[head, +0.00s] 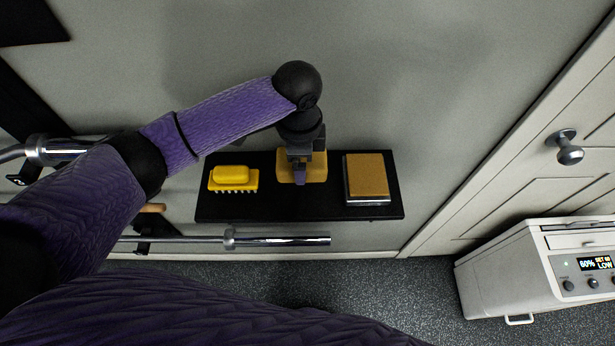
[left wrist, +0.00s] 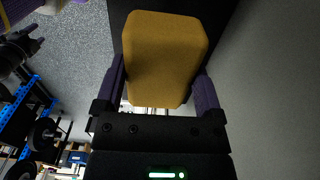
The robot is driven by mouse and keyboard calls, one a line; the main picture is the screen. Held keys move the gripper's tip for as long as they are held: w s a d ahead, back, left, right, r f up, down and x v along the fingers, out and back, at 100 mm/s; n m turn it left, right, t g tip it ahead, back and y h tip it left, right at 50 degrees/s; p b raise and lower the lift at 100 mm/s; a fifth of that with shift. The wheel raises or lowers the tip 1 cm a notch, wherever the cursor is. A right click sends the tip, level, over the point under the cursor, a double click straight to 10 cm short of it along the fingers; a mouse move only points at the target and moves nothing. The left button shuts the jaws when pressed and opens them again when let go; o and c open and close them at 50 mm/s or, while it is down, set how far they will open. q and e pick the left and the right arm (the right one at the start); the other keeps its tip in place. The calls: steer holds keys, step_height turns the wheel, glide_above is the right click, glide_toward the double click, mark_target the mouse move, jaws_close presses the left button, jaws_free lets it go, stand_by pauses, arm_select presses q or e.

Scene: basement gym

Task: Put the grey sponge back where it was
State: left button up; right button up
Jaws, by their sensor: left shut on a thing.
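No plainly grey sponge shows. My left gripper (head: 301,178) is shut on a mustard-yellow block that looks like a sponge (head: 317,168), over the middle of a black shelf (head: 270,210). In the left wrist view the block (left wrist: 163,55) sits between the two purple fingers (left wrist: 162,92), with the dark shelf behind it. I cannot tell whether the block touches the shelf. My right gripper is not in view.
A yellow brush (head: 233,178) lies on the shelf left of the held block. A tan-topped block with a silvery base (head: 367,178) lies to the right. A metal bar (head: 280,240) runs below the shelf. A white appliance (head: 510,275) stands at lower right.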

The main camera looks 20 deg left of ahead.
mark_target(301, 187)
arm_select(q)
step_height(301, 187, down, 7)
steer(key=shift+b, duration=0.85)
steer(key=shift+r, duration=0.15)
steer(key=o, duration=0.8)
step_height(301, 187, up, 12)
steer(key=p, duration=0.3)
steer(key=shift+p, duration=0.3)
